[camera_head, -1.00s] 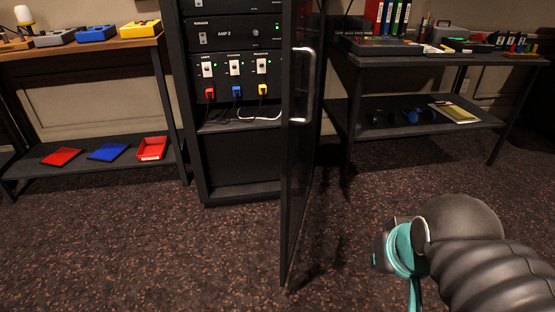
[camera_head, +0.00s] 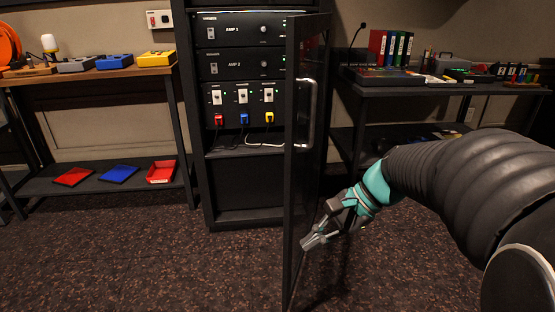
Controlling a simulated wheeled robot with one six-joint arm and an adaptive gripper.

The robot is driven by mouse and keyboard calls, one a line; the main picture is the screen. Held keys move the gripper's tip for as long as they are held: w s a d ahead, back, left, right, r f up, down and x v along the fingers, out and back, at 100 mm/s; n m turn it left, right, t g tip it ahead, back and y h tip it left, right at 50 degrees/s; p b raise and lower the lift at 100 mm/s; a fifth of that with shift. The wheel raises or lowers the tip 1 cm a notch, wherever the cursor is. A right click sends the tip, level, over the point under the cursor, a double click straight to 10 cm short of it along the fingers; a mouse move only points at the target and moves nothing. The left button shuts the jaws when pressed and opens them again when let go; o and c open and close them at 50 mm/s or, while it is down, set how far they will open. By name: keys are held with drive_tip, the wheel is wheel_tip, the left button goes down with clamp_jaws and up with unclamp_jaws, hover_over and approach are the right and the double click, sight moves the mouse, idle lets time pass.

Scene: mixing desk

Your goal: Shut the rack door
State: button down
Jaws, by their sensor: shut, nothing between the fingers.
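The rack door (camera_head: 305,190) stands open, swung out toward me and seen nearly edge-on at the right side of the rack (camera_head: 250,218). Its silver handle (camera_head: 313,110) is on the right face of the door. My gripper (camera_head: 306,244) is low, at the right of the door and well below the handle. Its fingers are shut and empty. They overlap the lower door in the view; I cannot tell whether they touch it. The open rack shows two amps (camera_head: 238,66) and a panel with red, blue and yellow plugs (camera_head: 243,118).
A shelf table (camera_head: 90,73) with coloured boxes stands at the left, with trays (camera_head: 118,175) on its lower shelf. A desk (camera_head: 430,90) with binders (camera_head: 390,48) and gear stands at the right, behind my arm. Carpet (camera_head: 150,265) in front of the rack's left side is clear.

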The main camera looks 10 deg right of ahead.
drive_tip(key=w+d+m+t+y, duration=0.1)
drive_tip(key=w+d+m+y, duration=0.35)
drive_tip(key=w, duration=0.35)
drive_tip(key=m+t+y, duration=0.4)
drive_tip(key=m+t, duration=0.1)
drive_tip(key=m, duration=0.2)
approach(294, 176)
drive_tip(key=x, duration=0.7)
drive_tip(key=shift+w+a+f+p, duration=0.1)
drive_tip(key=shift+w+p, duration=0.1)
drive_tip(key=shift+p, duration=0.1)
drive_tip(key=shift+t+h, duration=0.25)
drive_tip(key=shift+t, duration=0.05)
